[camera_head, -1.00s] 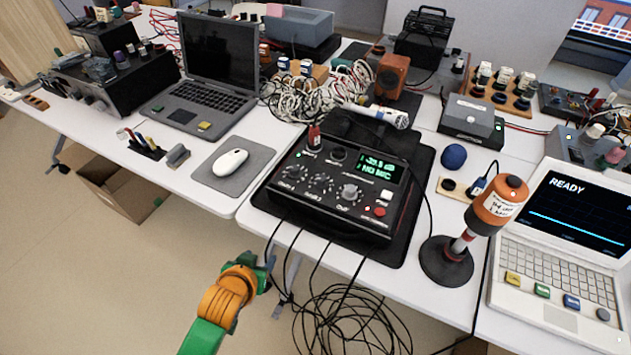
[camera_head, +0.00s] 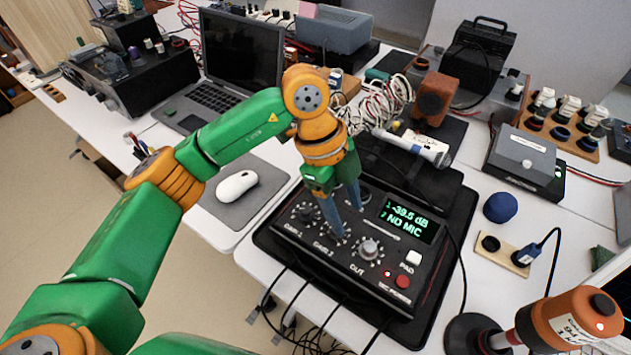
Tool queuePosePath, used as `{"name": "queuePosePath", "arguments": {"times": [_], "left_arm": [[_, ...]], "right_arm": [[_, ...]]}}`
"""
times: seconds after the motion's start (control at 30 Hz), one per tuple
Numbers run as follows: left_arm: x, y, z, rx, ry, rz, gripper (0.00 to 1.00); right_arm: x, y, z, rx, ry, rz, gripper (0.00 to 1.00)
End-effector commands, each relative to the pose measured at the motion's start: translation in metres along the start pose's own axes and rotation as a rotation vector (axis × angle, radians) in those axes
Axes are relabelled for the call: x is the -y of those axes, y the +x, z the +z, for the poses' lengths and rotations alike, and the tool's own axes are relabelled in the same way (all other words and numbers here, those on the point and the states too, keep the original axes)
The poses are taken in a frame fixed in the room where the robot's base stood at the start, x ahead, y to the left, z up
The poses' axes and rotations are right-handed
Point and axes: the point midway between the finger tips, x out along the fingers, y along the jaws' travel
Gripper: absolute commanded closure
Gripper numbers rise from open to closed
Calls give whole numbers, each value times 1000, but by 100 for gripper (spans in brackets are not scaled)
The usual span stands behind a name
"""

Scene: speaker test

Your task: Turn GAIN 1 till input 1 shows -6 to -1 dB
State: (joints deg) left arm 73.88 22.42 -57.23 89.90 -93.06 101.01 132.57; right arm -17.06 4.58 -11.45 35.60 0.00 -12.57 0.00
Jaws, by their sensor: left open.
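The black recorder box (camera_head: 330,262) sits on a dark mat. Its green display (camera_head: 408,220) reads about -39.5 dB and NO MIC. The GAIN 1 knob (camera_head: 304,213) is at the left of its top face, and the OUT knob (camera_head: 369,249) is farther right. My left gripper (camera_head: 347,221) points down over the box, fingers apart with nothing between them. One fingertip is close to the GAIN 2 knob and partly hides it; whether it touches I cannot tell. GAIN 1 stands free, left of the fingers. My right gripper is out of view.
A microphone (camera_head: 412,146) lies behind the box. A mouse (camera_head: 237,186) on a grey pad is to the left. A blue ball (camera_head: 499,207) and an orange-headed stand (camera_head: 568,318) are to the right. Cables hang at the front edge.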

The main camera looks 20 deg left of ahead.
Motion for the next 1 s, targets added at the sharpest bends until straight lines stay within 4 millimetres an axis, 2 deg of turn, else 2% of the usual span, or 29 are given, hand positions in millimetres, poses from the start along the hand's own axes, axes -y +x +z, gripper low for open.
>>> {"name": "queuePosePath", "arguments": {"times": [0.03, 0.1, 0.2, 0.4, 0.5, 0.63, 0.8, 0.83, 0.87, 1.0], "left_arm": [[0, -15, 27, 138, -91, 0, 40], [-3, -31, 54, 275, -198, 2, 40], [-6, -32, 69, 343, -259, 4, 40], [-9, 6, 82, 342, -258, 7, 40], [-10, 19, 86, 342, -256, 7, 40], [-10, 27, 89, 341, -253, 4, 40], [-9, 27, 89, 339, -252, 3, 40], [-9, 27, 89, 339, -252, 3, 43], [-9, 27, 89, 339, -252, 3, 51], [-9, 27, 88, 339, -252, 3, 89]], "right_arm": [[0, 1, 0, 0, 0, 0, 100], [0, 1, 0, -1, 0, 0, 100], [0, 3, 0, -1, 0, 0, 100], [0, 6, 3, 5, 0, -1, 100], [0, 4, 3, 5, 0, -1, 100], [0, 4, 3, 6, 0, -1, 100], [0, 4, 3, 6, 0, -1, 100], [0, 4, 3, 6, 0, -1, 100], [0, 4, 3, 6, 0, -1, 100], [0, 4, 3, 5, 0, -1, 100]]}}
